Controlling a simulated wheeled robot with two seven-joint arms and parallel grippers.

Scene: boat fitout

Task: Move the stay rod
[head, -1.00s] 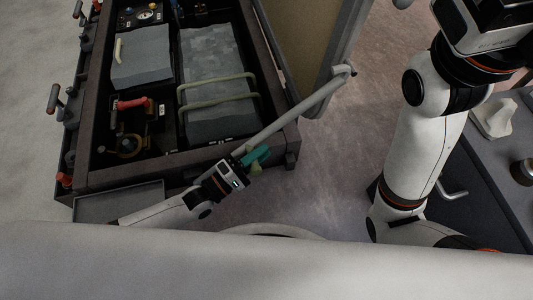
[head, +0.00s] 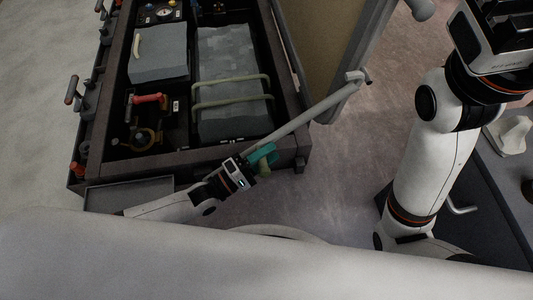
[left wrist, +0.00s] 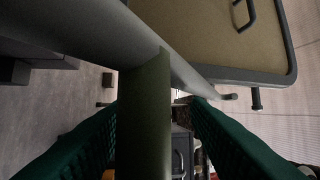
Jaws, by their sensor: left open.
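The stay rod (head: 312,110) is a long grey bar in the head view. It runs slantwise from the raised lid's lower corner down to my left gripper. In the left wrist view the grey rod (left wrist: 185,68) crosses the top. A dull green bar (left wrist: 148,120) reaches from it back between my fingers. My left gripper (head: 263,154), with teal fingers, is open at the rod's lower end, just outside the box's front right corner. In the wrist view its fingers stand on both sides of the green bar, apart from it as far as I can tell. My right gripper (head: 505,25) is partly cut off at the top right.
The dark open box (head: 170,160) holds grey blocks, green rails and a red-handled part. Its tan lid (head: 335,50) stands raised on the right side. A dark cabinet (head: 478,195) with a pale object stands at the right. Bare floor lies between box and cabinet.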

